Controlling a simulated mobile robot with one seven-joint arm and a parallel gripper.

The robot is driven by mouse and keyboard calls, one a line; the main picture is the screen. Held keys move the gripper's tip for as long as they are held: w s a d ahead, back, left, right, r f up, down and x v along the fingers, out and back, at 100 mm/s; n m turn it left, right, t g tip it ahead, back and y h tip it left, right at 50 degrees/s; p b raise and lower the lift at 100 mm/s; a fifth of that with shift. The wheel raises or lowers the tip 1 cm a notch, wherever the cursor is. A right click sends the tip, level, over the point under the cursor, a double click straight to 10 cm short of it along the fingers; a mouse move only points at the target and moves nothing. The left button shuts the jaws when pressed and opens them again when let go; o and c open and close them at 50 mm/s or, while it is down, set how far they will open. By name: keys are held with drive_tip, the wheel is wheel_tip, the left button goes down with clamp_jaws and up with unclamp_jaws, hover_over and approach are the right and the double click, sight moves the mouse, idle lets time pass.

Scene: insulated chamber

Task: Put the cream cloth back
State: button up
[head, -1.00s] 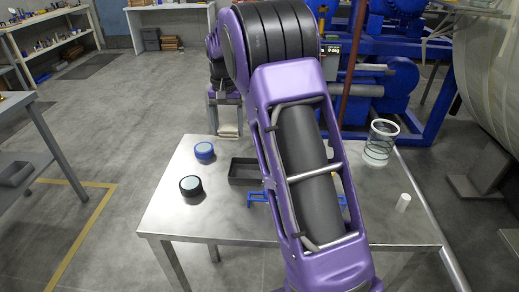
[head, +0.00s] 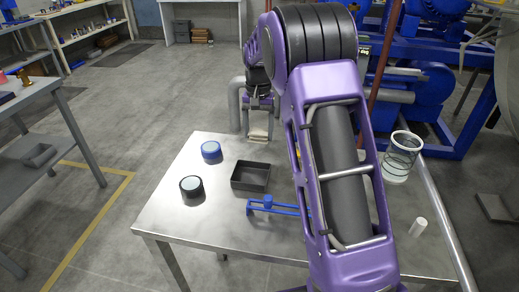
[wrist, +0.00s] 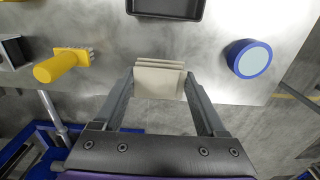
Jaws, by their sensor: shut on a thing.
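The cream cloth (head: 257,136) is a small folded pad hanging from my gripper (head: 259,120) in the head view, by the far edge of the metal table. In the wrist view my gripper (wrist: 158,88) is shut on the cloth (wrist: 158,82), its layered folds between the two fingers. The cloth appears above the table's edge, just short of the dark tray (wrist: 165,9) in that view. In the head view the open, empty-looking dark tray (head: 250,184) sits nearer the camera on the table.
A blue-rimmed round container (head: 211,150), a black one (head: 192,188) and a blue bracket (head: 267,206) stand around the tray. The wrist view shows a yellow brush (wrist: 65,64).

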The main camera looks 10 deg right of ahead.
sight(258, 155)
wheel_tip(258, 155, down, 6)
drive_tip(key=shift+r+b, duration=0.15)
drive_tip(key=shift+b, duration=0.2)
drive_tip(key=o, duration=1.2)
drive_tip(key=shift+f, duration=0.2)
drive_tip(key=shift+o, duration=0.2)
wheel_tip(258, 155, up, 12)
drive_tip(key=shift+r+p, duration=0.2)
drive_tip(key=shift+p, duration=0.75)
